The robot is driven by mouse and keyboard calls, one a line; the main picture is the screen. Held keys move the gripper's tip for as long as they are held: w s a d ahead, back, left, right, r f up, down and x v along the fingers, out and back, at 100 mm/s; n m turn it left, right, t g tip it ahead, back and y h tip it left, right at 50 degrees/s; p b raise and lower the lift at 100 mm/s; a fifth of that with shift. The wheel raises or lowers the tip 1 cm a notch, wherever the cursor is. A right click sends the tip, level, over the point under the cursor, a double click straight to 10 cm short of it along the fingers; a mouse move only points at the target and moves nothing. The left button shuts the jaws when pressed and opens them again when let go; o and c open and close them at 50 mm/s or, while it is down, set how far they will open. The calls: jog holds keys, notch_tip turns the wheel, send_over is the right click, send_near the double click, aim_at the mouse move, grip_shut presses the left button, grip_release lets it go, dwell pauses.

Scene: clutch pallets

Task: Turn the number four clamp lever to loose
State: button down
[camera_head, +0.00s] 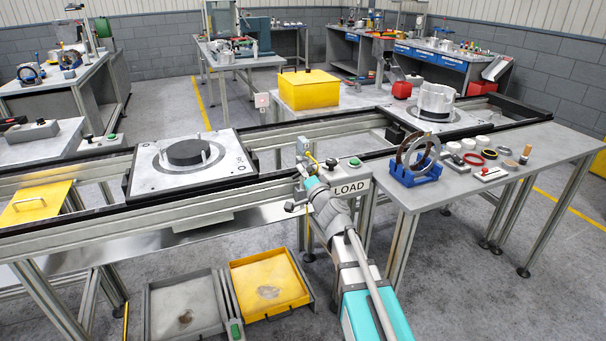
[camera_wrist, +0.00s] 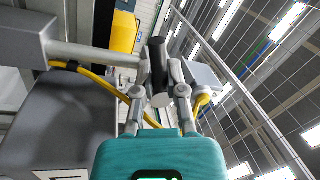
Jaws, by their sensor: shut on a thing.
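In the wrist view a clamp lever shows as a grey rod with a dark upright handle (camera_wrist: 157,62). My gripper (camera_wrist: 160,95) is shut on this dark handle, one finger on each side. The rod runs left from the handle into a grey block. No number four or loose mark can be read. In the head view my gripper (camera_head: 304,174) is at the front edge of the conveyor frame, just left of the LOAD sign (camera_head: 349,188). The lever is too small and covered there to tell its angle.
A pallet with a dark disc (camera_head: 186,153) sits on the conveyor to the left. A control box with a green button (camera_head: 354,162) is close to my gripper's right. A side table (camera_head: 510,175) holds a blue stand and rings. Yellow and grey trays (camera_head: 268,284) lie below.

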jog(key=shift+w+d+r+m+t+h, duration=0.1)
jog(key=shift+r+m+t+h, duration=0.1)
jog(key=shift+m, duration=0.6)
jog(key=shift+w+r+m+t+h, duration=0.1)
jog(key=shift+m+h, duration=0.1)
jog(key=shift+m, duration=0.9)
jog(key=shift+s+f, duration=0.1)
jog(key=c, duration=0.7)
grip_release()
jog(key=shift+d, duration=0.1)
